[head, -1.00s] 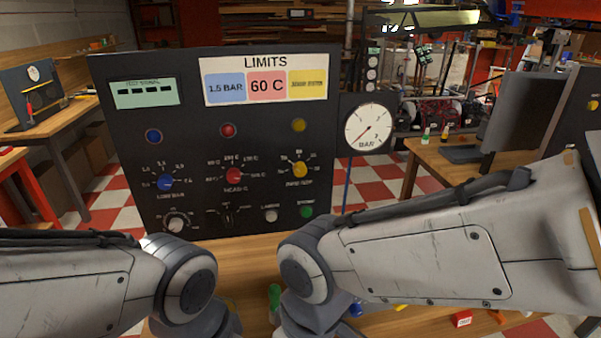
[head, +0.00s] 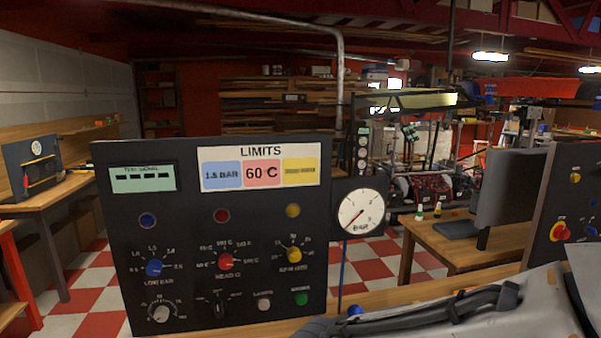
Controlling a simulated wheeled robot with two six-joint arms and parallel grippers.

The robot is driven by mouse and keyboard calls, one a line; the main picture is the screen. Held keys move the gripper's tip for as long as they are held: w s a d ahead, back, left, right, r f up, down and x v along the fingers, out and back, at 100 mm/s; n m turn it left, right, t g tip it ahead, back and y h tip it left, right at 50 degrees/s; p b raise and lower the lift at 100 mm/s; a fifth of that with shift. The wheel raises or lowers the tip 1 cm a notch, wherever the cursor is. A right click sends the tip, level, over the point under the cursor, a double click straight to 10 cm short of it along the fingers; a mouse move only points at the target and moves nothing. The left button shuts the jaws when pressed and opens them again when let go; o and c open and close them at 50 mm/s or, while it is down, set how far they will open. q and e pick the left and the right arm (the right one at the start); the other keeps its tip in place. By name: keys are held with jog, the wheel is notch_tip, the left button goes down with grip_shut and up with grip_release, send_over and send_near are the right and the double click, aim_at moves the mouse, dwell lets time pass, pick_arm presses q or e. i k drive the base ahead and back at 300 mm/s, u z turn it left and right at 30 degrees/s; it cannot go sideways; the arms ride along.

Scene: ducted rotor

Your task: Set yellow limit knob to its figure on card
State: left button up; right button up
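The black control panel (head: 185,197) stands upright on the bench in the head view. Its yellow limit knob (head: 294,255) sits at the right of the knob row, with small scale figures around it that are too blurred to read. The LIMITS card (head: 261,166) is at the top of the panel. Its blue field reads 1.5 BAR and its pink field 60 C. The text on its yellow field (head: 301,171) is too small to read. Part of my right arm shows at the bottom right, but its gripper is out of view. My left gripper is out of view too.
A blue knob (head: 154,267) and a red knob (head: 225,261) share the row. A BAR gauge (head: 361,211) juts out at the panel's right. A second panel stands far right.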

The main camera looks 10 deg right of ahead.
aim_at(294, 254)
jog(key=u, duration=1.1)
jog(key=k, duration=0.75)
jog(key=z, duration=1.1)
